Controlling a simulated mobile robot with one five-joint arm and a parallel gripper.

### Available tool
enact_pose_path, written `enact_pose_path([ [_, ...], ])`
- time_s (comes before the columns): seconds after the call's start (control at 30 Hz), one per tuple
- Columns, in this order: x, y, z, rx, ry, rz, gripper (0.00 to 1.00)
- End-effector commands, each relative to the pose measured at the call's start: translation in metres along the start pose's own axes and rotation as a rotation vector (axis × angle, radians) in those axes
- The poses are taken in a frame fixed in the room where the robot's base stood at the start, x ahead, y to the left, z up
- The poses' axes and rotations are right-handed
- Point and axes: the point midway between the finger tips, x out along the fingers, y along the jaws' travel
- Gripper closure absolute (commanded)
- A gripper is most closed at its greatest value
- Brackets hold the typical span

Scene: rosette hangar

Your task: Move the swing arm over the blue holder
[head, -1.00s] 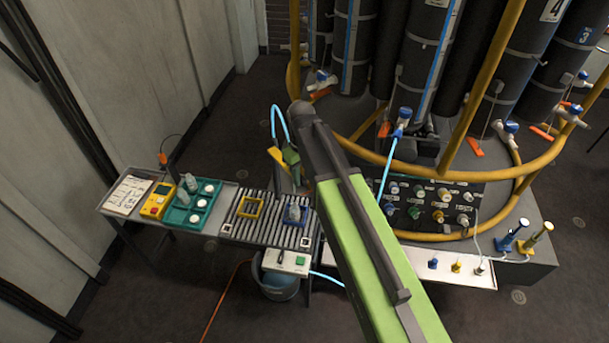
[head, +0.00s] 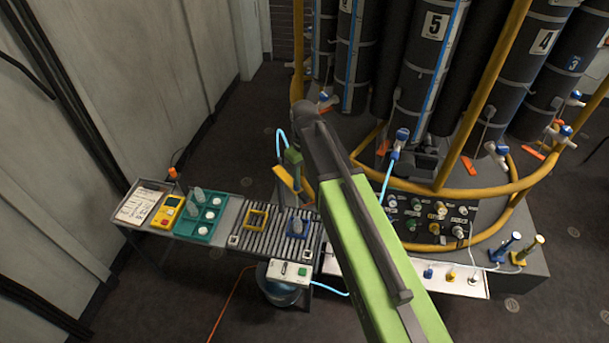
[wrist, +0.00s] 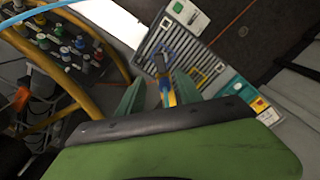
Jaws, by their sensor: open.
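The blue holder (head: 300,236) sits on the slatted rack with a grey bottle (head: 298,222) in it; it also shows in the wrist view (wrist: 173,50). A yellow bar (head: 287,179) beside a green block and a looping light-blue hose, apparently the swing arm, stands behind the rack, left of my arm. In the wrist view a yellow piece with a blue part (wrist: 170,98) shows between the fingers of my gripper (wrist: 160,75). The fingers are apart; I cannot tell whether they touch it. In the head view my arm hides much of this area.
A yellow holder (head: 257,217) stands left of the blue one on the rack. A teal tray (head: 194,231) with bottles, a yellow meter (head: 167,211) and a control box (head: 290,272) are nearby. A yellow rail (head: 440,187) and tall cylinders stand at the right.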

Motion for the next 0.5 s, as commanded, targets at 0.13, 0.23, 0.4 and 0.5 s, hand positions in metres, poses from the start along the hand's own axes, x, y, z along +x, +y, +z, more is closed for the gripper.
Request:
enact_pose_path([
  [0.13, -0.047, -0.001, 0.0, 0.0, -0.001, 0.0, 0.58],
  [0.23, -0.067, -0.001, 0.0, -0.001, -0.001, 0.0, 0.58],
  [0.4, -0.081, -0.001, 0.0, -0.001, -0.001, 0.0, 0.58],
  [0.5, -0.08, -0.001, 0.0, -0.001, -0.001, 0.0, 0.58],
])
